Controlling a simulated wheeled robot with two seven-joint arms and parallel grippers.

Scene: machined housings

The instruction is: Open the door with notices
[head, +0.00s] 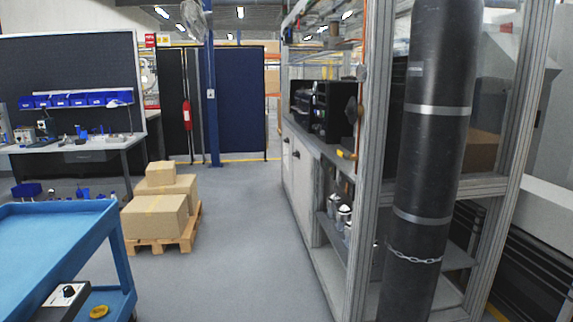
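I cannot make out a door with notices in the head view. Dark blue panels (240,105) stand upright at the far end of the aisle; I see no notices or handle on them. White cabinet fronts (301,176) with small dark handles line the right side of the aisle, seen at a steep angle. Small red and white signs (150,41) hang at the back left, too small to read. Neither of my grippers is in view.
A blue cart (50,240) stands at the near left. Cardboard boxes (155,216) sit on a pallet behind it. A metal frame (362,190) with a tall black cylinder (435,110) blocks the near right. The grey floor (245,250) between is clear.

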